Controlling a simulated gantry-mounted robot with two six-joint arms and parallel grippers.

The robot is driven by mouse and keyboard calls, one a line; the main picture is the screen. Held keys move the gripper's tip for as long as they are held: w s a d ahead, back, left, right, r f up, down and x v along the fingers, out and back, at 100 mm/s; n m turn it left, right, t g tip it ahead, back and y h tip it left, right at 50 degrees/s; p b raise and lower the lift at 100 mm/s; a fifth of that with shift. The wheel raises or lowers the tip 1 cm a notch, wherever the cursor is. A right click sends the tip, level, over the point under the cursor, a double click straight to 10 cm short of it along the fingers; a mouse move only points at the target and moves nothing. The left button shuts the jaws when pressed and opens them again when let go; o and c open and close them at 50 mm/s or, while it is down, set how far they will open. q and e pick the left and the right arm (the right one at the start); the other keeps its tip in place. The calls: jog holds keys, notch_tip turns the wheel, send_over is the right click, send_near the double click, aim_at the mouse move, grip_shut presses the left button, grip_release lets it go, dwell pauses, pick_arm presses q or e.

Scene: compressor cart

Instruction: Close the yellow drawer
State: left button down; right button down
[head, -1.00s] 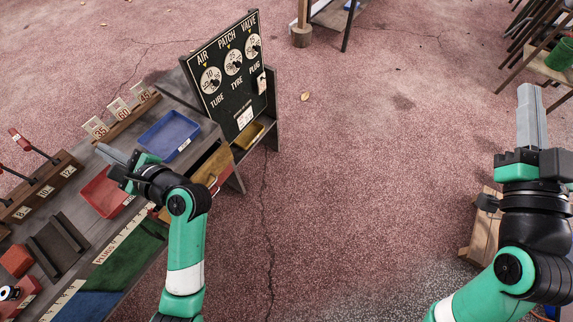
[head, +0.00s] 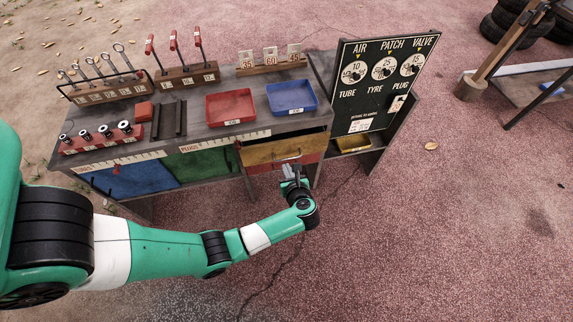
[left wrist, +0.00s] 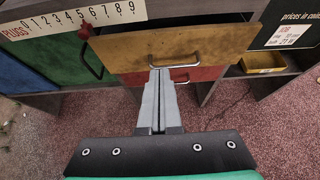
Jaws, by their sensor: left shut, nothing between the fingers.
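The yellow drawer (head: 262,155) is in the cart's upper row, below the blue tray. Its front stands out from the cart, with a dark gap above its top edge in the left wrist view (left wrist: 215,42), so it looks partly open. Its metal bar handle (left wrist: 185,62) is on the front. My left gripper (head: 290,172) is shut and empty in front of the drawer. In the left wrist view its fingertips (left wrist: 159,72) overlap the left end of the handle; I cannot tell whether they touch. My right gripper is not in view.
A red drawer (left wrist: 197,74) is below the yellow one; green (head: 203,163) and blue (head: 135,178) fronts are to the left. Red (head: 230,105) and blue (head: 291,96) trays stand on top. The price board (head: 380,85) is at the right. The floor in front is free.

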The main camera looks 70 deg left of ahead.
pick_arm(q)
jog(key=b, duration=0.4)
send_near(278, 145)
notch_tip(278, 145, down, 4)
jog(key=a, duration=0.1)
jog(key=a+b, duration=0.1)
jog(key=a, duration=0.1)
jog(key=w+a, duration=0.1)
jog(key=a, duration=0.1)
jog(key=shift+a+r+b, duration=0.1)
jog(key=shift+r+b, duration=0.1)
jog(key=shift+b, duration=0.15)
jog(key=shift+a, duration=0.1)
